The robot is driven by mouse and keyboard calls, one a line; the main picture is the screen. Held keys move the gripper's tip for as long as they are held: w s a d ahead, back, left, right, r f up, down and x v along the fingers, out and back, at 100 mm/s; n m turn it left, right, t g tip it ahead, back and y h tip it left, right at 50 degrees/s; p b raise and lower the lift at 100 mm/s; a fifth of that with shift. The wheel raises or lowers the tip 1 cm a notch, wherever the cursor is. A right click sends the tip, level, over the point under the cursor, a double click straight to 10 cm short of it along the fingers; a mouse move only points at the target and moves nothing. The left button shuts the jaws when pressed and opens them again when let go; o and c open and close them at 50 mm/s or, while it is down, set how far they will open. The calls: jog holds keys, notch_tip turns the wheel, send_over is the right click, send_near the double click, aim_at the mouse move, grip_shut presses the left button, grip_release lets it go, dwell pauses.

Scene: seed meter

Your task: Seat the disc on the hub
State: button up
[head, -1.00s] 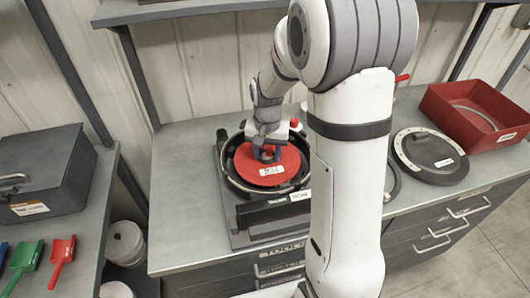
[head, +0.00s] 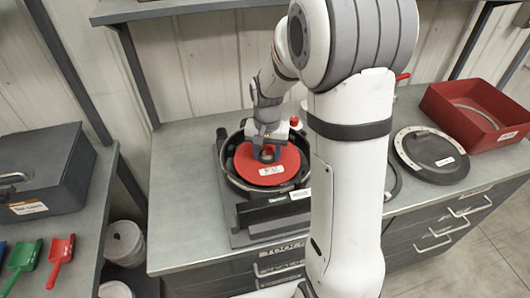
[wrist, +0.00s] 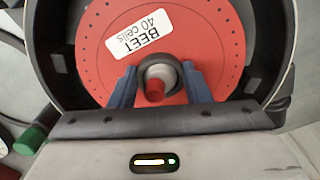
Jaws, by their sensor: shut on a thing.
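The red disc (head: 248,167), labelled "BEET 40 cells", lies inside the dark round housing (head: 228,180) on the bench. It fills much of the wrist view (wrist: 210,40), with small holes near its rim. My gripper (wrist: 159,68) has its blue fingers on either side of the grey collar (wrist: 146,74) at the disc's middle, shut on it. A red-tipped post (wrist: 155,92), apparently the hub, shows within the collar. Whether the disc rests fully down is hidden. The head view also shows the fingers at the disc's middle (head: 266,153).
A dark round lid (head: 430,153) lies to the right, before a red bin (head: 475,110). My arm blocks the bench between lid and housing. A red knob (head: 294,121) stands at the housing's back rim. A grey case (head: 45,165) and coloured scoops (head: 60,252) are on the left table.

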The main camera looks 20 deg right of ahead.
jog(key=o, duration=1.1)
jog(key=shift+c, duration=0.2)
jog(key=c, duration=0.3)
jog(key=shift+c, duration=0.2)
jog(key=shift+c, duration=1.3)
jog(key=shift+o, duration=1.3)
notch_tip(320, 180, up, 10)
jog(key=p, duration=0.6)
jog(key=shift+f, duration=0.25)
